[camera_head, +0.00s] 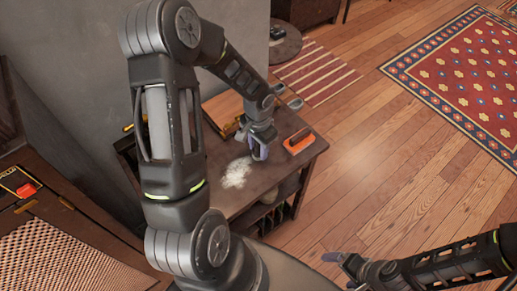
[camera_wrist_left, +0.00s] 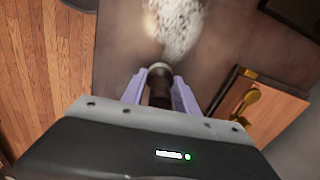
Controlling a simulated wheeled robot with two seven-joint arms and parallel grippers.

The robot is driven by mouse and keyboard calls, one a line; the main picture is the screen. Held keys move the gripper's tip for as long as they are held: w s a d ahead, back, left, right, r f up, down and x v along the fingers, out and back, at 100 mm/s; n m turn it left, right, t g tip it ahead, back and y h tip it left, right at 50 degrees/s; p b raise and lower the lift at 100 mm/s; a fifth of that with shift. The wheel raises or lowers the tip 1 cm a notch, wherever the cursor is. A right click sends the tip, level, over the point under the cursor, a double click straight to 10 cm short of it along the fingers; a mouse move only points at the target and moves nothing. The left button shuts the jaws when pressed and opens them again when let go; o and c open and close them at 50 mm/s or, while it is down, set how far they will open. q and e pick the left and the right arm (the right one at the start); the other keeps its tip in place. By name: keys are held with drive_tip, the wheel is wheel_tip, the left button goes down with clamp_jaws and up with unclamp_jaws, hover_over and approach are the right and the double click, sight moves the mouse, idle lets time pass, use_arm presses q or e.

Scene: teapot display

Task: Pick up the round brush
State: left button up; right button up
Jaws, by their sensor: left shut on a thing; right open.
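The round brush (camera_wrist_left: 159,86), with a dark round handle and a paler end, is between the two purple fingers of my left gripper (camera_wrist_left: 160,93) in the left wrist view. My left gripper is shut on it. In the head view my left gripper (camera_head: 260,151) is over the small dark table (camera_head: 262,190), beside a patch of white powder (camera_head: 236,172). The brush itself is hidden there or too small to make out, and I cannot tell whether it touches the table. My right gripper (camera_head: 341,261) is open and empty, low over the floor.
An orange block-like thing (camera_head: 300,142) lies near the table's right edge. A wooden box or board (camera_head: 224,111) is at the table's back, with a brass spoon-like piece (camera_wrist_left: 240,104) on it. A grey wall (camera_head: 235,30) stands behind. Open wooden floor (camera_head: 385,170) lies to the right.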

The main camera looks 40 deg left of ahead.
use_arm(q)
clamp_jaws()
wheel_tip(320, 180, up, 10)
drive_tip(key=shift+r+b, duration=0.1)
drive_tip(key=shift+b, duration=0.4)
